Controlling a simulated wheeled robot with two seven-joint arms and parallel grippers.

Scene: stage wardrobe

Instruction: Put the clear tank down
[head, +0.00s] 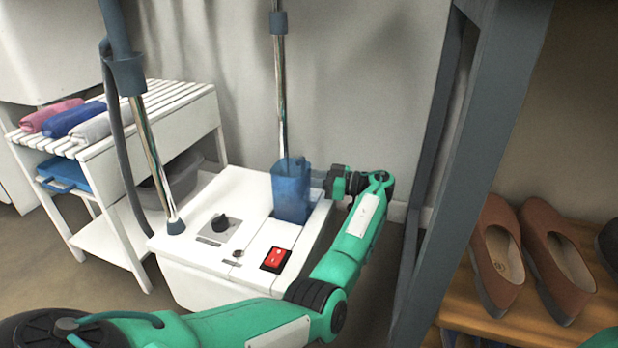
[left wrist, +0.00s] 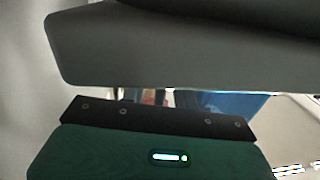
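The clear tank (head: 291,192) is a blue see-through box. It stands roughly upright at the back right of the white steamer base (head: 215,265); I cannot tell whether its bottom is seated or just above. My left gripper (head: 332,183) is close against the tank's right side. In the left wrist view, dark gripper parts fill most of the picture, and part of the blue tank (left wrist: 225,104) shows in the narrow gap between them. Whether the fingers are closed on it is hidden. My right gripper is out of view.
Two poles (head: 152,150) rise around the base, with a grey hose beside the left one. A red switch (head: 275,259) and a dark knob (head: 220,223) are on its top. A white slatted rack (head: 150,97) stands left. A grey post (head: 445,180) and shoe shelf (head: 540,315) stand right.

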